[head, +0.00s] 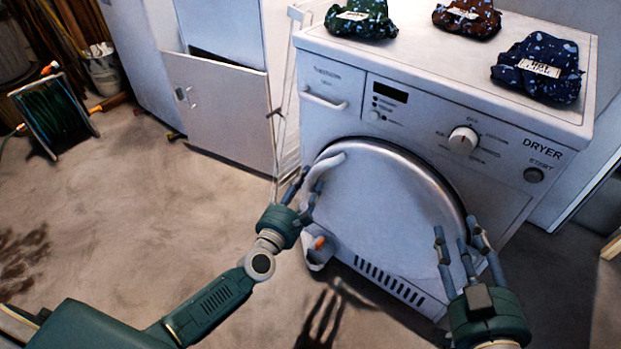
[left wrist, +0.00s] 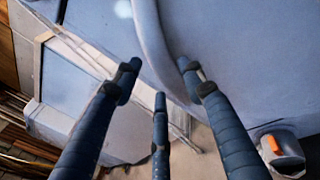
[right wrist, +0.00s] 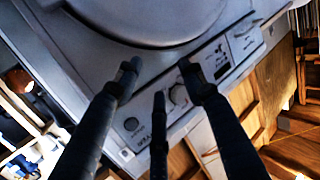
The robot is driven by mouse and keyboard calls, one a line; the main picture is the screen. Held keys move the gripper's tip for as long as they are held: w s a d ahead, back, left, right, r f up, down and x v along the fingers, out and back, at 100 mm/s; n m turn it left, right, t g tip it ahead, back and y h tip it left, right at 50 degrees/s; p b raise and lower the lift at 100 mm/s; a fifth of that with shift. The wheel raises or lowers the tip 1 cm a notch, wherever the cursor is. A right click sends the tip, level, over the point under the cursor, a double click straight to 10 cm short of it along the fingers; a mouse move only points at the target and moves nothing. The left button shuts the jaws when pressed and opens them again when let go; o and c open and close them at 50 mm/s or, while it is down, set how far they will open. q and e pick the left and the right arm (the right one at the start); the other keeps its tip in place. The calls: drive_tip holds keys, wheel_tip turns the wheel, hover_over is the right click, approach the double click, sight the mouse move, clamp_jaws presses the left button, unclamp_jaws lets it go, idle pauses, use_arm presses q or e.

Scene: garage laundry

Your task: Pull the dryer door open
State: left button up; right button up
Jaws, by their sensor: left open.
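The white dryer (head: 330,120) stands at centre right in the head view. Its round door (head: 390,210) looks shut. A pale curved handle (head: 322,168) sits at the door's left edge. My left gripper (head: 304,186) is open at that handle. In the left wrist view the handle (left wrist: 150,45) runs down between the spread fingertips; whether they touch it I cannot tell. My right gripper (head: 459,238) is open and empty in front of the door's lower right. In the right wrist view the dryer front (right wrist: 150,75) and its control panel lie beyond its spread fingers.
Green, brown and blue patterned bundles (head: 362,18) lie on the dryer top. A white container with an orange part (head: 316,258) stands on the floor by the dryer's lower left. A white cabinet (head: 222,110) and a green hose reel (head: 55,115) are left. The floor at left is mostly clear.

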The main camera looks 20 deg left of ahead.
use_arm(q)
drive_tip(key=shift+w+d, duration=0.15)
drive_tip(key=shift+w, duration=1.25)
use_arm(e)
drive_tip(key=shift+w+a+r+t, duration=0.15)
drive_tip(key=shift+r+t, duration=0.15)
drive_tip(key=shift+r, duration=0.35)
drive_tip(key=shift+w+a+r+t, duration=0.1)
drive_tip(key=shift+r+t, duration=0.2)
drive_tip(key=shift+r, duration=0.35)
use_arm(q)
clamp_jaws()
